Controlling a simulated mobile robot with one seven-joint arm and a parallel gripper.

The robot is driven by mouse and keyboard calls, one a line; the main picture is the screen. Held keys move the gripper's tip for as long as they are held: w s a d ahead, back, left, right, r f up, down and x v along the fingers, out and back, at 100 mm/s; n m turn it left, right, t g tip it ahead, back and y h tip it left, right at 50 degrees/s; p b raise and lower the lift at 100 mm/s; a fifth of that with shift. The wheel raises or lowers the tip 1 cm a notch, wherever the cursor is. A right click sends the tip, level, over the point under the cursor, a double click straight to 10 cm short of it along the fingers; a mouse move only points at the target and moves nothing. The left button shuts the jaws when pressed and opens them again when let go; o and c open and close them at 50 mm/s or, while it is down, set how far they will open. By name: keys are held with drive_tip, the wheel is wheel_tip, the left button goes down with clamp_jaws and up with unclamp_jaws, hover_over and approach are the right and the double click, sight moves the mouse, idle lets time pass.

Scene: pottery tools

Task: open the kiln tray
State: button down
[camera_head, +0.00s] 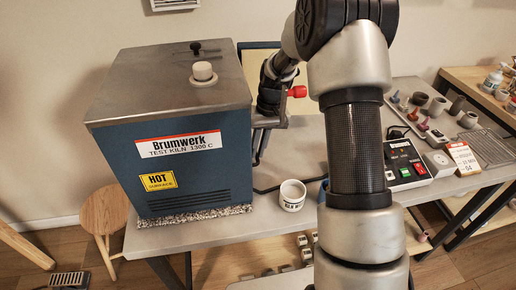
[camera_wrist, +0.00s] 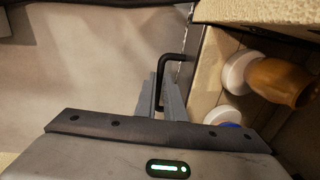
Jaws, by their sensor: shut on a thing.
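The blue kiln (camera_head: 190,180) with a steel top stands on the left of the table. In the wrist view my gripper (camera_wrist: 159,85) is shut on a black bent handle (camera_wrist: 177,58). The handle joins a dark edge beside a pale shelf-like surface, which I take to be the kiln tray (camera_wrist: 206,82). A brown pot (camera_wrist: 284,82) and white round pieces (camera_wrist: 238,72) are on this side. How far the tray is out cannot be told.
A white cup (camera_head: 292,195) stands on the table right of the kiln. A control box (camera_head: 407,165) with coloured buttons, small pots and a wire rack (camera_head: 488,147) are further right. A wooden stool (camera_head: 103,212) stands left of the table.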

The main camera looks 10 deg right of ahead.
drive_tip(key=d, duration=1.5)
drive_tip(key=shift+d, duration=0.25)
drive_tip(key=c, duration=1.8)
unclamp_jaws()
drive_tip(key=shift+c, duration=0.2)
drive_tip(key=shift+r, duration=0.1)
drive_tip(key=d+r+p, duration=0.1)
drive_tip(key=d+r, duration=0.2)
drive_tip(key=r, duration=1.4)
